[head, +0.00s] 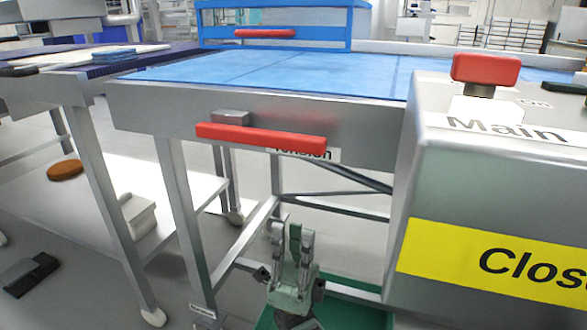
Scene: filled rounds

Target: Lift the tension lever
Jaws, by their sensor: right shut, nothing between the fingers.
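The tension lever (261,138) is a long red bar on a grey mount on the front side of the metal table frame. A white label reading "Tension" is partly hidden behind its right end. The lever lies nearly level, its right end slightly lower in the picture. My right gripper (293,231) is below the lever and a little to its right, apart from it, with its fingers pointing up. Its fingers are shut and hold nothing. My left gripper is not in view.
A grey box with a red "Main" handle (485,70) and a yellow "Closed"-like sign (497,265), cut off, stands at right. A blue belt surface (270,72) lies behind the lever. Table legs (183,220) stand left of my gripper. Open space lies between gripper and lever.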

